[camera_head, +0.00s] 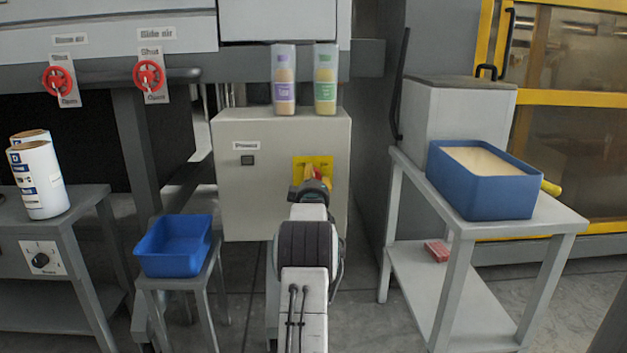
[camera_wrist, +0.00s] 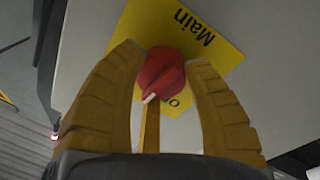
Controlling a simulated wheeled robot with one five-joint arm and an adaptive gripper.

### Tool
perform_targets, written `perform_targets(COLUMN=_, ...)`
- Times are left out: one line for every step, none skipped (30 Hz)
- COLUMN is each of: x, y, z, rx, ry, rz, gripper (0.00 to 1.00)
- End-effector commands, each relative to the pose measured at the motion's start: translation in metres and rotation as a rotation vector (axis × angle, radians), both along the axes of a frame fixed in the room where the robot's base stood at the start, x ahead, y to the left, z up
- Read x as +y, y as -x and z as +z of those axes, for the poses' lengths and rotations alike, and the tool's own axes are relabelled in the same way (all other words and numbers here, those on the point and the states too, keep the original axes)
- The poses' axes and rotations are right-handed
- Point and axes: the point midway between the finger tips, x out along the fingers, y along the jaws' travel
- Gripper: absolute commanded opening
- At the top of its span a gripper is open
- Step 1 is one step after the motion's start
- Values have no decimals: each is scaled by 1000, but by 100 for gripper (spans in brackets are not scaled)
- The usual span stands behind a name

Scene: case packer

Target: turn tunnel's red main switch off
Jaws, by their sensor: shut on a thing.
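The red main switch (camera_wrist: 162,74) is a round red knob on a yellow plate (camera_wrist: 215,38) marked "Main". The plate (camera_head: 299,163) is on the front of a light grey cabinet in the head view, where the switch (camera_head: 317,173) is mostly hidden by my gripper (camera_head: 312,184). In the wrist view, the two fingers of my gripper (camera_wrist: 164,66) stand on either side of the knob and are shut on it. A white mark on the knob points to the lower left; an "O" on the plate shows to the right of this mark.
A table (camera_head: 400,185) with a larger blue bin (camera_head: 480,195) stands right. Red valve wheels (camera_head: 149,75) are upper left.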

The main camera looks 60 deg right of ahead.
Motion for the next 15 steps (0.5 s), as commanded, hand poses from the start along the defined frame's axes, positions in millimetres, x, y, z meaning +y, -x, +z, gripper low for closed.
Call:
perform_targets(x=-1, y=1, z=-10, rx=15, ry=-14, rz=-1, gripper=13)
perform_targets(x=-1, y=1, z=-10, rx=16, ry=-14, rz=-2, gripper=13)
perform_targets(x=-1, y=1, z=-10, rx=18, ry=-13, rz=-2, gripper=13)
perform_targets(x=-1, y=1, z=-10, rx=19, ry=-12, rz=-2, gripper=13)
perform_targets(x=-1, y=1, z=-10, rx=20, ry=-12, rz=-2, gripper=13)
perform_targets(x=-1, y=1, z=-10, rx=20, ry=-12, rz=-2, gripper=13)
perform_targets(x=-1, y=1, z=-10, rx=20, ry=-12, rz=-2, gripper=13)
perform_targets(x=-1, y=1, z=-10, rx=20, ry=-12, rz=-2, gripper=13)
perform_targets(x=-1, y=1, z=-10, rx=20, ry=-12, rz=-2, gripper=13)
perform_targets(x=-1, y=1, z=-10, rx=20, ry=-12, rz=-2, gripper=13)
perform_targets(x=-1, y=1, z=-11, rx=19, ry=-13, rz=-3, gripper=13)
perform_targets(x=-1, y=1, z=-10, rx=19, ry=-13, rz=-3, gripper=13)
perform_targets(x=-1, y=1, z=-10, rx=19, ry=-13, rz=-3, gripper=13)
perform_targets(x=-1, y=1, z=-11, rx=19, ry=-13, rz=-3, gripper=48)
perform_targets(x=-1, y=1, z=-10, rx=19, ry=-12, rz=-2, gripper=52)
